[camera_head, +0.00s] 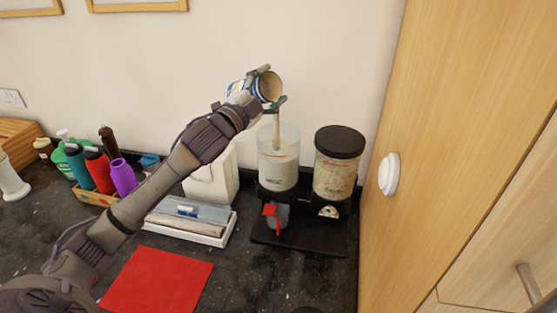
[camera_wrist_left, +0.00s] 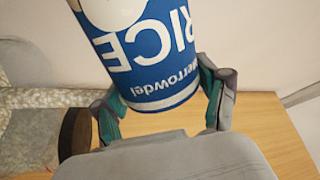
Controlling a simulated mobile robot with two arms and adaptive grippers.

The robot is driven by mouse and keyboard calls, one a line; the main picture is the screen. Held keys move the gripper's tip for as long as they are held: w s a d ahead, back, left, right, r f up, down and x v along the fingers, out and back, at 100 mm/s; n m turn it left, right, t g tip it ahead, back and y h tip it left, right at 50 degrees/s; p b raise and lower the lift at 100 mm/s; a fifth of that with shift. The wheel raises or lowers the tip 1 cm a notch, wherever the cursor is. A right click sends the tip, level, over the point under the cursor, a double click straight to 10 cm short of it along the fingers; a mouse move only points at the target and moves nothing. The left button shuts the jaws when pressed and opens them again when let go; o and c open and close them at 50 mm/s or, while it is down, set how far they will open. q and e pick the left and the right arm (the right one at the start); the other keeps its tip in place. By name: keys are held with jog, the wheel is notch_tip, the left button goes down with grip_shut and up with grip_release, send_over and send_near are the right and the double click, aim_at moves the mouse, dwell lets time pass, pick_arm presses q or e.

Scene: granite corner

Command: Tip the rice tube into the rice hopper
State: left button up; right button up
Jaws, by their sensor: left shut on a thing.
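The rice tube (camera_head: 240,88), blue and white, is in my left gripper (camera_head: 268,88), high in front of the wall. It is tipped over with its open mouth to the right and down. A thin pale brown stream (camera_head: 277,126) runs from the mouth into the rice hopper (camera_head: 279,166), an open clear container partly filled with pale grains. In the left wrist view the tube (camera_wrist_left: 150,60) shows its RICE label, with the fingers of my left gripper (camera_wrist_left: 163,100) at both sides of it. My right gripper is not in view.
A second hopper with a dark lid (camera_head: 340,142) stands just right of the rice hopper. A wooden cabinet (camera_head: 450,130) closes off the right side. Bottles (camera_head: 102,170), a white tray (camera_head: 222,238) and a red mat (camera_head: 160,281) are on the dark counter at left.

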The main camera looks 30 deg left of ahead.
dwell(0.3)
pick_arm(q)
jog(key=shift+f+m+b, duration=0.35)
jog(key=shift+m, duration=0.15)
jog(key=shift+s+d, duration=0.1)
jog(key=shift+d+f+m+b, duration=0.1)
jog(key=shift+f+m+b, duration=0.25)
jog(key=shift+f+m, duration=0.15)
dwell(0.5)
jog(key=shift+f+m+h+b, duration=0.3)
jog(key=shift+f+m+b, duration=0.1)
jog(key=shift+m, duration=0.1)
jog(key=shift+d, duration=0.1)
jog(key=shift+d+f+m+b, duration=0.1)
jog(key=shift+f+m+b, duration=0.25)
jog(key=shift+f+m, duration=0.15)
jog(key=shift+f, duration=0.1)
dwell(0.5)
